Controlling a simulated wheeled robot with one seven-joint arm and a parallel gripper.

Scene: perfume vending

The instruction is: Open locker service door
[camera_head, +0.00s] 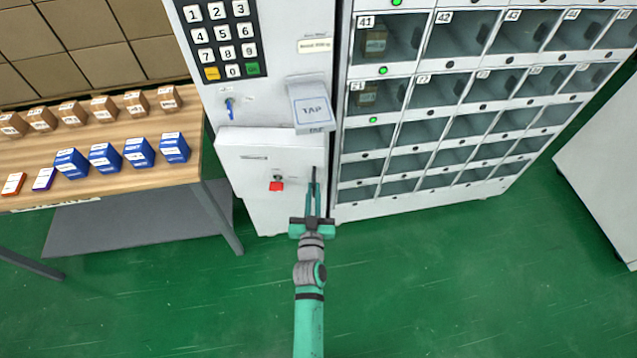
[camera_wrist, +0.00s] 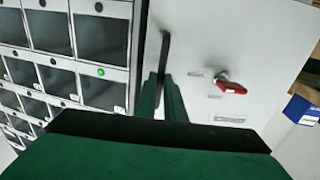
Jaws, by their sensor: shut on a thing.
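The service door (camera_head: 250,200) is the white lower panel of the locker's control column, left of the compartments. In the wrist view, the door (camera_wrist: 245,60) fills the right half. A thin dark upright handle (camera_wrist: 164,52) is near the door's edge on the compartment side. My gripper (camera_head: 313,186) is shut on this handle; in the wrist view, its two green fingers (camera_wrist: 162,84) are on either side of it. A red key tag or lock piece (camera_head: 276,186) is on the door left of the handle, and it also shows in the wrist view (camera_wrist: 231,86). I cannot tell whether the door is ajar.
Glass-fronted compartments (camera_head: 440,130) stand right of the door. A wooden table (camera_head: 110,155) with blue and brown boxes stands left. The green floor (camera_head: 430,280) in front is clear.

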